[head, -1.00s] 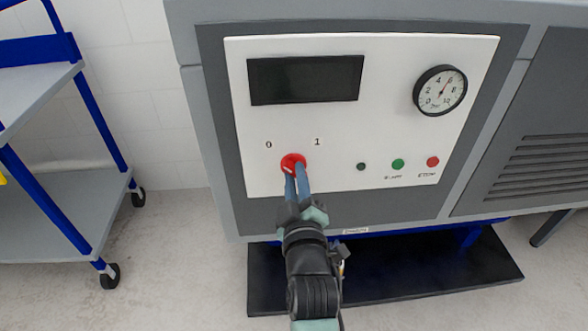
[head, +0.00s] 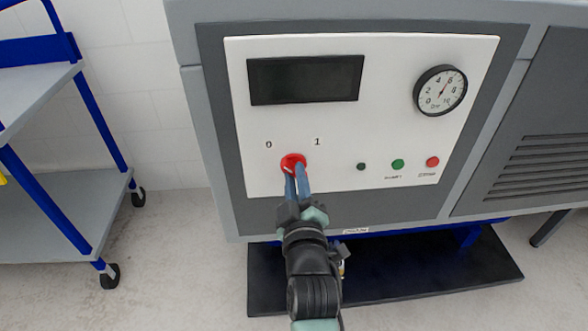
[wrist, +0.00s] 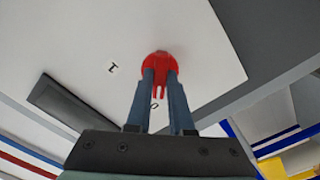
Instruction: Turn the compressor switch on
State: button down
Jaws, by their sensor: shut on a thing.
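The red rotary compressor switch (head: 293,160) is on the white control panel (head: 330,120), below and between the marks 0 and 1. My gripper (head: 297,170) is at the switch, with its two blue-grey fingers shut on the knob. In the wrist view the red switch (wrist: 160,66) shows between and beyond the fingertips (wrist: 160,75). The fingers partly hide the knob, so its exact pointing direction is hard to tell; a pale mark shows on its left side in the head view.
A dark display (head: 305,80), a round gauge (head: 440,90), and small dark, green (head: 398,164) and red (head: 433,162) buttons are on the panel. A blue and grey cart (head: 50,210) stands at left. A black base (head: 400,275) lies below the machine.

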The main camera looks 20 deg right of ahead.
jog(key=m+p, duration=0.7)
jog(key=m, duration=0.9)
jog(key=shift+r, duration=0.1)
jog(key=c, duration=1.2)
grip_release()
jog(key=shift+m, duration=0.6)
jog(key=o, duration=1.2)
jog(key=shift+s, duration=0.1)
